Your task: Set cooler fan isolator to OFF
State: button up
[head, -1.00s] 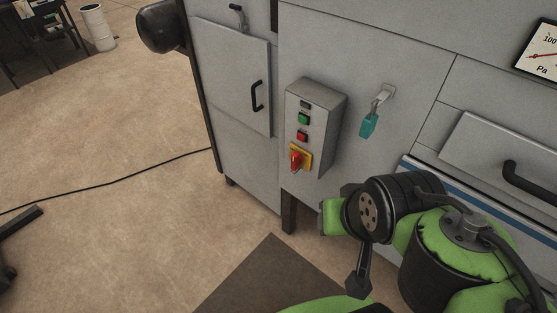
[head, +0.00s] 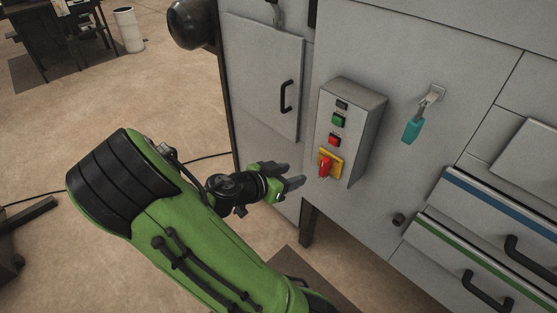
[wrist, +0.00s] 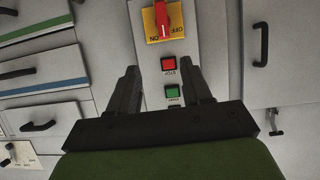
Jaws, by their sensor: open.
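The cooler fan isolator (head: 325,167) is a red rotary handle on a yellow plate, low on the front of a grey control box (head: 365,128). In the wrist view the red handle (wrist: 163,18) shows at the top, its length running roughly along the box, with upside-down ON and OFF lettering on the plate. I cannot tell for certain which mark it points to. My gripper (head: 294,176) is open and empty, just left of the isolator in the head view and apart from it. Its two fingers (wrist: 161,75) frame the box in the wrist view.
A green button (head: 337,119) and a red button (head: 334,141) sit above the isolator. A key with a teal tag (head: 413,130) hangs to the right of the box. A cabinet door with a black handle (head: 287,97) is to the left. Drawers (head: 470,215) are at lower right.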

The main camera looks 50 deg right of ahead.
jog(key=b, duration=0.2)
send_near(324, 161)
jog(key=x, duration=0.9)
jog(key=shift+d, duration=0.1)
jog(key=shift+h, duration=0.3)
jog(key=shift+w, duration=0.1)
grip_shut()
